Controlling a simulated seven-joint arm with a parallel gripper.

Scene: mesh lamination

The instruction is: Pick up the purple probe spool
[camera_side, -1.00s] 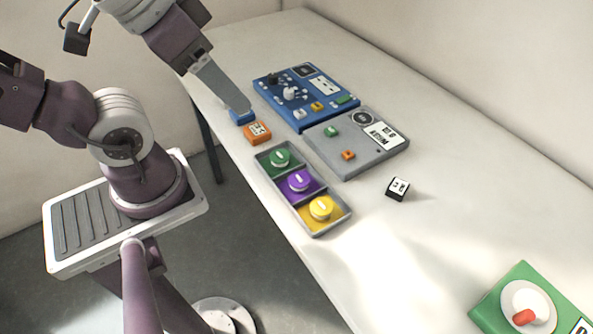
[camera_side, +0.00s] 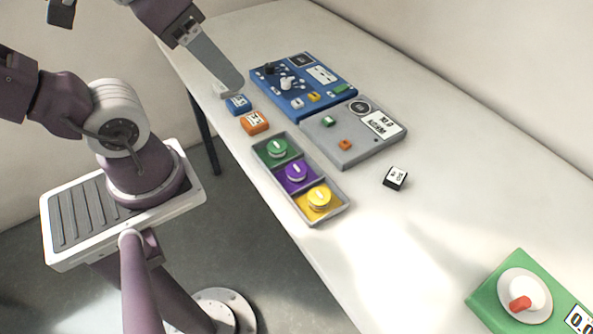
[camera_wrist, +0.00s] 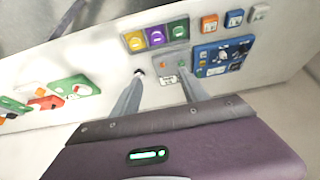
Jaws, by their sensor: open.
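The purple probe spool (camera_side: 296,174) sits in the middle compartment of a grey three-part tray (camera_side: 337,213), between a green spool (camera_side: 278,147) and a yellow spool (camera_side: 320,197). In the wrist view the purple spool (camera_wrist: 157,37) shows small in the tray near the top. My gripper (camera_side: 232,88) is above the far left part of the table, beyond the tray and apart from the spool. In the wrist view its two fingers (camera_wrist: 158,88) are spread with nothing between them.
A blue block (camera_side: 238,105) and an orange block (camera_side: 254,123) stand beyond the tray. A blue panel (camera_side: 300,85) and a grey panel (camera_side: 355,135) lie right of them. A black-and-white cube (camera_side: 395,178) and a green device (camera_side: 490,292) are farther right.

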